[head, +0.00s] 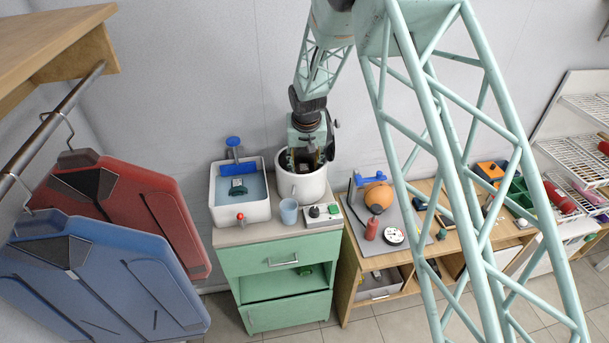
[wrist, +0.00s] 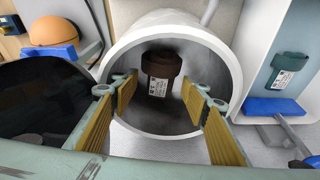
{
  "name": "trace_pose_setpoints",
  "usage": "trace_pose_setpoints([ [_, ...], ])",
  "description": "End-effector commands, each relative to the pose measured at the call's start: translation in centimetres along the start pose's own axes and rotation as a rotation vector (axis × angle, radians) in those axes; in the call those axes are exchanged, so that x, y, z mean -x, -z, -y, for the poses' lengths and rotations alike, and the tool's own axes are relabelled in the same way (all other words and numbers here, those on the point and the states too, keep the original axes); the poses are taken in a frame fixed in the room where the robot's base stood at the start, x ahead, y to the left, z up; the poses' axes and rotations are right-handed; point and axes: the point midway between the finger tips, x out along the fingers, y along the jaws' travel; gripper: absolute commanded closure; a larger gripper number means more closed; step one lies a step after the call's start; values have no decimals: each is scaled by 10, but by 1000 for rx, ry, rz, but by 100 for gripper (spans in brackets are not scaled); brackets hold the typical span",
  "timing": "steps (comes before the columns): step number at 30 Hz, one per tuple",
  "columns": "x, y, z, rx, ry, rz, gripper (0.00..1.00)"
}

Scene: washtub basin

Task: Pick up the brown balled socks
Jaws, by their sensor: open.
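The brown balled socks (wrist: 161,64) lie inside the round white tub (wrist: 222,62) in the wrist view. They are dark brown, with a black band and a white printed label facing the camera. My gripper (wrist: 158,90) is open, with its ribbed yellow pads on either side of the socks in the picture. The fingertips reach into the tub's mouth, and the socks appear beyond them; I see no contact. In the head view my gripper (head: 306,160) points down into the tub (head: 302,187), and the socks cannot be made out there.
The tub's wall and rim surround the fingers. A water-filled white sink (head: 240,211) with a green labelled item (head: 238,188) stands left of the tub. A blue cup (head: 289,211) and a grey control box (head: 323,216) stand in front. An orange ball (head: 378,197) is to the right.

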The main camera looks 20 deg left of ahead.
Motion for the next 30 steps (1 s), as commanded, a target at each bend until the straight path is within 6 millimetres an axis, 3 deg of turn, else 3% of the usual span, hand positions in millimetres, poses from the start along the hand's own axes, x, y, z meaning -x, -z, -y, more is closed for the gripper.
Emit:
trace_pose_setpoints([
  [13, -6, 0, 0, 0, 0, 1, 58],
  [30, -47, 3, -1, 0, 0, 1, 58],
])
